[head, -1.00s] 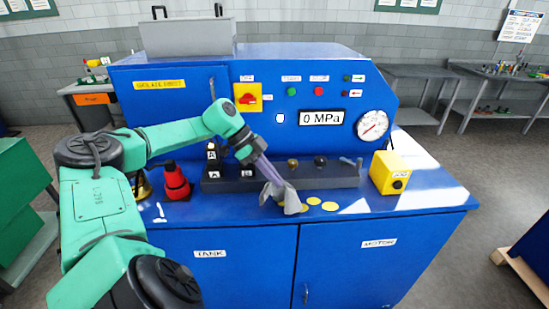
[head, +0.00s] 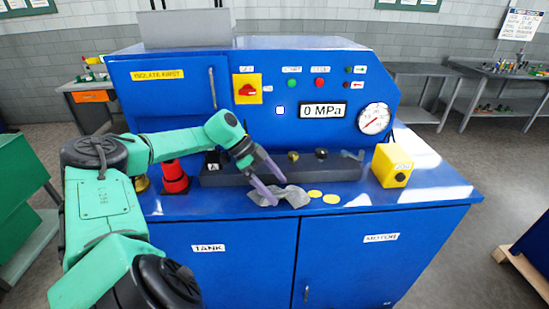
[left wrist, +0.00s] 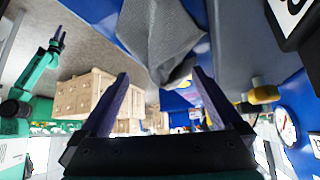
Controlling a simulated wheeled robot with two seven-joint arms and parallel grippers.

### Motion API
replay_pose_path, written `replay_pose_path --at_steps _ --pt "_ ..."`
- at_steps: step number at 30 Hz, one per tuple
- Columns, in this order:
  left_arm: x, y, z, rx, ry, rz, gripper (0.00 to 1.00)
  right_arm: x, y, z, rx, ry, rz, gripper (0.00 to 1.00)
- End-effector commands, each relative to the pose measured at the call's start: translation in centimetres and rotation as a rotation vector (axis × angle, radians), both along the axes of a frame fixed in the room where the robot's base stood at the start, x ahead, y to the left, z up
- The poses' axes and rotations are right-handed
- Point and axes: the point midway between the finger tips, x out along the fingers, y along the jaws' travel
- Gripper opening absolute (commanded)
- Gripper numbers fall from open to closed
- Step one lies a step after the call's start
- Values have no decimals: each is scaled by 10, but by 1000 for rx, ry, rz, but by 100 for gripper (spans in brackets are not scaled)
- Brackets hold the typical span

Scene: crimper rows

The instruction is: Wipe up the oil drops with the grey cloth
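The grey cloth (head: 293,197) lies crumpled on the blue bench top. In the left wrist view the cloth (left wrist: 163,38) spreads just beyond my fingers. My left gripper (head: 275,192) is open, its two purple fingers apart at the cloth's left side. The open fingers (left wrist: 160,74) also show in the left wrist view with nothing clamped between them. Two yellow oil drops, one nearer the cloth (head: 315,194) and one farther right (head: 331,199), lie right of the cloth. What lies under the cloth is hidden. My right gripper (left wrist: 57,36) shows small in the left wrist view; its opening is unclear.
A grey block with knobs (head: 340,170) stands behind the cloth. A yellow box (head: 391,166) is to the right, and a red cone-like item (head: 174,178) to the left. The bench's front edge is close; its right end is clear.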

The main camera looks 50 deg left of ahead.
Motion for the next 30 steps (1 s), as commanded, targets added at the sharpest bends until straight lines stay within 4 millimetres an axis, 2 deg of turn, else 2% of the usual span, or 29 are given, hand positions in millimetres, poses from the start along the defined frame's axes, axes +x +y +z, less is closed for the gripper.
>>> replay_pose_path --at_steps 8,23,26,30 --pt "0 0 -2 0 0 0 100 0 0 -1 0 -1 0 54" --pt "0 0 -27 -1 1 0 100 0 1 -10 2 -1 0 54" --pt "0 0 -27 -1 1 0 82 0 2 -10 3 0 -1 54" --pt "-1 0 -27 0 2 -1 52 0 2 -10 3 0 -1 54"
